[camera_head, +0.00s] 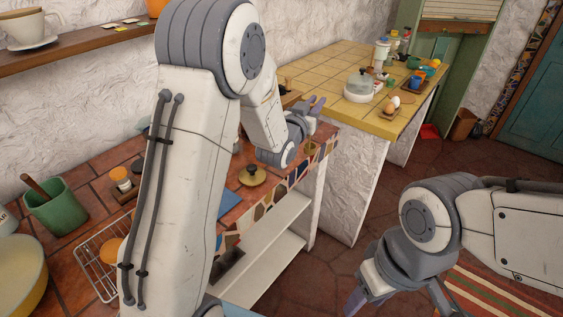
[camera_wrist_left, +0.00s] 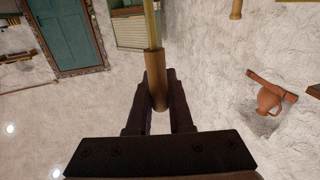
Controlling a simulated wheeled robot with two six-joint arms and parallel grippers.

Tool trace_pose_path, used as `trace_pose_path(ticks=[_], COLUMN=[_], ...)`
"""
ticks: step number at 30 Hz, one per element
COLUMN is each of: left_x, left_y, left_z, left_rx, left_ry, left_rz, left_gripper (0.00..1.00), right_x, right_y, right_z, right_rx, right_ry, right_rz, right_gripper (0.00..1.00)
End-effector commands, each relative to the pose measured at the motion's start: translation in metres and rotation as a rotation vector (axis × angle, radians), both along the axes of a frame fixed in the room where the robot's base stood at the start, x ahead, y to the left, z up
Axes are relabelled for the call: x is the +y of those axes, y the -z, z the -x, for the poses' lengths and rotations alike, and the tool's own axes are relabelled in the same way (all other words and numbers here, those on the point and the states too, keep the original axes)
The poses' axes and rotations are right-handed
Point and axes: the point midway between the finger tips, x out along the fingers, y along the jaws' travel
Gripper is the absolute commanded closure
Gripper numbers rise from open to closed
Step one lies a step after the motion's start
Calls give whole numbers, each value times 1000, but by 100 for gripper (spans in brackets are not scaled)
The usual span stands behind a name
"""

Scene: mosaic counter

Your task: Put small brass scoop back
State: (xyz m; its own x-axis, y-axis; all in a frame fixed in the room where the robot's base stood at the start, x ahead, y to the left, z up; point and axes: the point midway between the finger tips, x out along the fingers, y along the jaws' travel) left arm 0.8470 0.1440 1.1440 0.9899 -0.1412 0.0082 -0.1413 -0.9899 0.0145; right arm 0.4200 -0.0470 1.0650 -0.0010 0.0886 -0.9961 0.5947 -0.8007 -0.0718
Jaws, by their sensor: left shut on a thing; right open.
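My left gripper (camera_head: 313,106) is raised over the far end of the tiled counter, near its right edge. In the left wrist view, its fingers (camera_wrist_left: 159,105) are shut on the brown handle of a long thin brass-coloured piece, which I take to be the small brass scoop (camera_wrist_left: 152,28). The piece runs up out of the top of that view, so its far end is hidden. The scoop cannot be made out in the head view. My right gripper (camera_head: 356,300) is open, low over the floor at the bottom of the head view, and partly cut off.
The mosaic-edged counter (camera_head: 90,165) holds a green pot (camera_head: 56,208), a wire rack (camera_head: 98,262), small jars (camera_head: 122,180) and a knobbed lid (camera_head: 252,176). A yellow-tiled counter (camera_head: 330,65) with a glass dome (camera_head: 359,85) and eggs stands beyond. My left arm hides much of the counter.

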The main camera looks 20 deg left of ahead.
Motion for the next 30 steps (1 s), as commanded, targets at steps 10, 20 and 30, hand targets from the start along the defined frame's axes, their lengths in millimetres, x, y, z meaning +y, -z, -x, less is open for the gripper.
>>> trace_pose_path(ticks=[10, 20, 30], left_x=[30, 94, 106], left_y=[-13, 29, 59], left_z=[-17, -35, -40], left_rx=[7, 4, 6], left_ry=[6, 13, 19], left_rz=[-12, -12, -10], left_gripper=[100, 100, 100], right_x=[0, 0, 0], right_y=[-5, -25, -35], right_z=[0, 0, 0], right_rx=[-1, -1, -1], right_ry=[0, 0, 0], right_rz=[-1, -1, -1], right_gripper=[50, 50, 50])
